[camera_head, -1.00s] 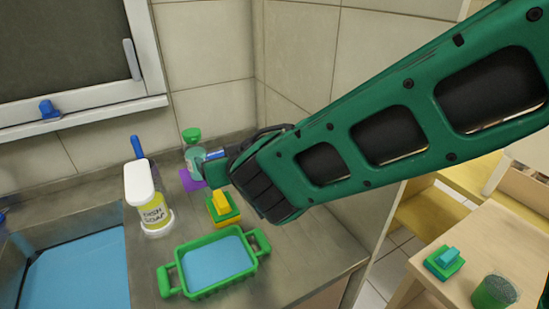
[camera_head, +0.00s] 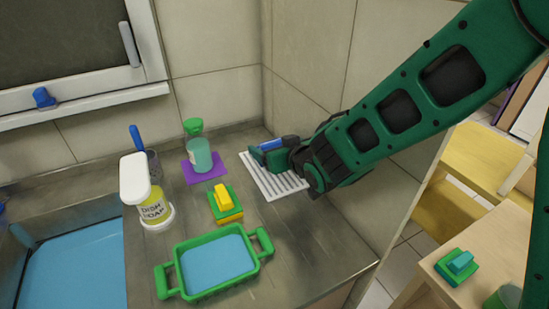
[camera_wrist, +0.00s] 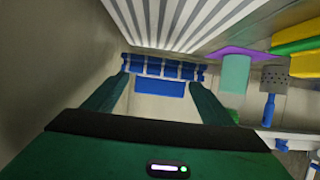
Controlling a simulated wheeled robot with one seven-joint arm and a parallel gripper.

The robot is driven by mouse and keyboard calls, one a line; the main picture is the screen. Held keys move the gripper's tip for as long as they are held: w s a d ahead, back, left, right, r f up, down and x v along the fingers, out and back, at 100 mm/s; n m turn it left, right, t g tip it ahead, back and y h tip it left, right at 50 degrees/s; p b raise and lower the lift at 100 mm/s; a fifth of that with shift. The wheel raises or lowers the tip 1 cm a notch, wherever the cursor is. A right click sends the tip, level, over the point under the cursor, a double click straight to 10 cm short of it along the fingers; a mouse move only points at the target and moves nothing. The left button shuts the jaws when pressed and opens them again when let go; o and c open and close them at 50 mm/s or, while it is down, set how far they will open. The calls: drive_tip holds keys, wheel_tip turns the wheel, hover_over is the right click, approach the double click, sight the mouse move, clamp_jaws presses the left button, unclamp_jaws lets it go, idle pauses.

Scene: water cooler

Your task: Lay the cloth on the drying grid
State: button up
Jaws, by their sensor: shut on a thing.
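The drying grid (camera_head: 268,186) is a white slatted rack lying on the counter by the tiled wall; its slats also show at the top of the wrist view (camera_wrist: 180,18). My gripper (camera_head: 272,152) is at the grid's far end, in front of the wall. It is shut on a blue piece with pale stripes, the cloth (camera_wrist: 163,69), which spans between the fingertips in the wrist view. In the head view only a small blue part of the cloth (camera_head: 269,144) shows. I cannot tell whether the cloth touches the grid. My forearm and wrist hide the grid's right side.
A green-capped bottle (camera_head: 200,155) stands on a purple mat (camera_head: 205,175) left of the grid. A yellow and green sponge stack (camera_head: 225,204), a soap dispenser (camera_head: 155,208) and a green-handled tray (camera_head: 256,262) stand nearer. The sink (camera_head: 75,268) is at left.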

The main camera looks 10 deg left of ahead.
drive_tip(key=shift+w+d+f, duration=0.15)
drive_tip(key=shift+w+d, duration=0.05)
drive_tip(key=shift+f, duration=2)
drive_tip(key=o, duration=1.1)
